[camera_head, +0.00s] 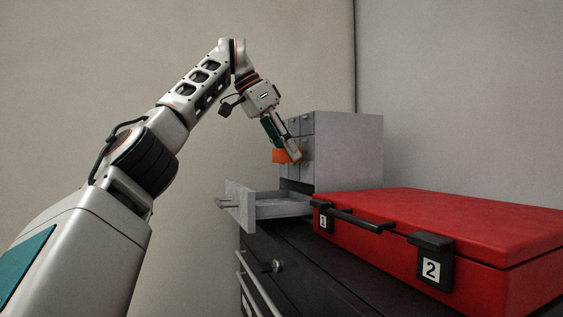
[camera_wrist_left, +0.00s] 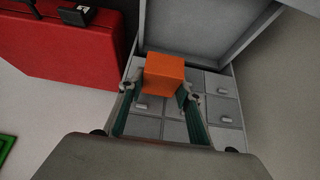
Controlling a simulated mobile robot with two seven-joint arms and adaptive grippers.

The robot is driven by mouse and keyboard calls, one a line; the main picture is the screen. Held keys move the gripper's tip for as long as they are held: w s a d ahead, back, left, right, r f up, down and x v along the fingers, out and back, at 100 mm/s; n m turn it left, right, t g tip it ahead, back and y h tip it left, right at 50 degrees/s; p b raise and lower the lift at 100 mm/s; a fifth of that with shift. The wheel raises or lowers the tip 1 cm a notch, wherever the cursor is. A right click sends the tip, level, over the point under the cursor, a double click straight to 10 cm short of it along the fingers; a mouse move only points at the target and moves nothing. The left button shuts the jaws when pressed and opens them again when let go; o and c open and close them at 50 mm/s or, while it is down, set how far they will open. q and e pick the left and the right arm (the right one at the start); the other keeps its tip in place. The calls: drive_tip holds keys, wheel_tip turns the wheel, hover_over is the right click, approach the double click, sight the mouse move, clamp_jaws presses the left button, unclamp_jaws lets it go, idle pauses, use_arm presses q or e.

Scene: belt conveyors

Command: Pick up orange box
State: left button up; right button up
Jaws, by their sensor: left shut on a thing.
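The orange box (camera_head: 285,156) is held above the open drawer (camera_head: 283,207) of the small grey cabinet (camera_head: 350,150) in the head view. In the left wrist view the orange box (camera_wrist_left: 164,73) sits between the two fingertips of my left gripper (camera_wrist_left: 160,92). My left gripper (camera_head: 284,150) is shut on the orange box and points down in front of the cabinet's drawer fronts. The drawer's inside floor is mostly hidden in the head view. My right gripper is not in view.
A closed red case (camera_head: 450,220) with latches labelled 1 and 2 lies right of the drawer. Both stand on a dark cabinet (camera_head: 290,262) with handles on its front. Walls are behind. A green-edged item (camera_wrist_left: 8,150) shows at lower left in the wrist view.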

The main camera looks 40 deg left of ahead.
use_arm(q)
drive_tip(key=s+d+b, duration=0.5)
drive_tip(key=s+d, duration=0.2)
drive_tip(key=d, duration=0.5)
drive_tip(key=shift+d, duration=0.4)
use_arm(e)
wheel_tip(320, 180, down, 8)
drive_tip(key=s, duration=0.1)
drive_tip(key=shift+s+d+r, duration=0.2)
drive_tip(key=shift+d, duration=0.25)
